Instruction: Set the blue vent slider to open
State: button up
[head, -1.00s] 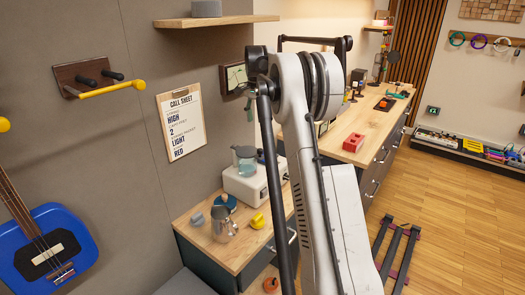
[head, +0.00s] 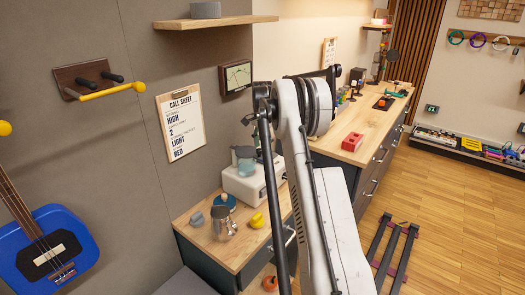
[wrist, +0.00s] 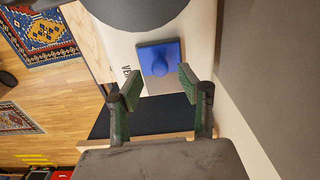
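I cannot tell how deep the gap to the knob is. In the head view my arm hides the gripper, and I cannot make out the slider.
A dark rounded shape (wrist: 135,12) is close to the slider in the wrist view. A grey wall is to the right. In the head view a white appliance (head: 247,186), a metal jug (head: 222,223) and a yellow object (head: 257,220) stand on the near counter (head: 196,240).

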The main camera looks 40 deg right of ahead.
jog(key=shift+f, duration=1.6)
grip_shut()
